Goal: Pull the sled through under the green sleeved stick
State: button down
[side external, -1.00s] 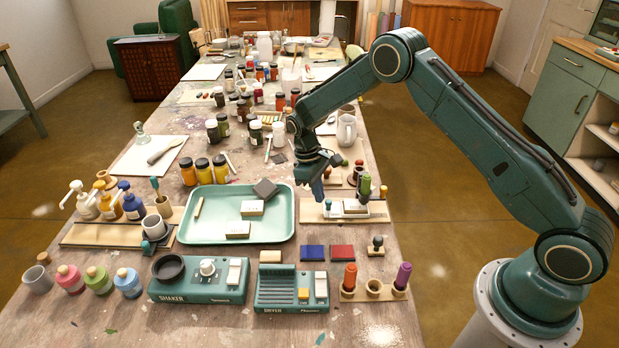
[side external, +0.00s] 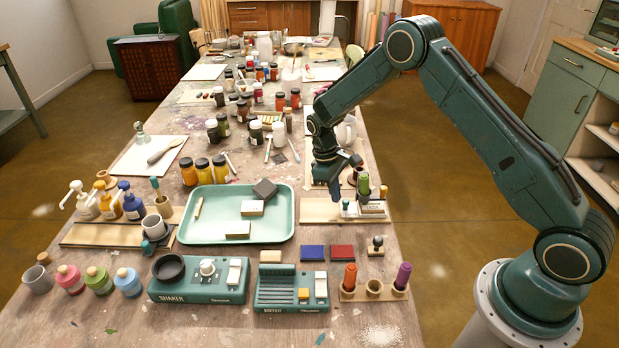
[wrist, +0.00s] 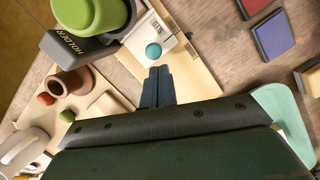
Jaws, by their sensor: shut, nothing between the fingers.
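The sled (side external: 374,209) is a small pale block on the wooden board (side external: 315,212), with a teal knob (side external: 346,205) at its left end. The wrist view shows part of the sled (wrist: 148,32) and its round teal knob (wrist: 153,50). The green sleeved stick (side external: 364,184) stands upright by the sled; in the wrist view its green sleeve (wrist: 92,12) sits above a dark holder (wrist: 85,45). My gripper (side external: 352,163) is shut and empty, behind and above the knob. In the wrist view its fingertips (wrist: 158,76) show just below the knob, apart from it.
A green tray (side external: 200,240) with pale blocks lies left of the board. Blue and red pads (side external: 313,252) and a rack with coloured sticks (side external: 374,290) lie in front. A white mug (wrist: 20,150) and wooden pieces stand close behind my gripper.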

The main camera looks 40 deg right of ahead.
jog(key=shift+w+a, duration=0.1)
jog(key=shift+w, duration=0.1)
jog(key=shift+w+a+r, duration=0.1)
jog(key=shift+w+a, duration=0.1)
jog(key=shift+w, duration=0.4)
jog(key=shift+w+a+r, duration=0.1)
jog(key=shift+w+a, duration=0.1)
jog(key=shift+w, duration=0.45)
jog(key=shift+w+a, duration=0.2)
jog(key=shift+w, duration=0.4)
jog(key=v, duration=1)
jog(key=shift+s+r, duration=0.1)
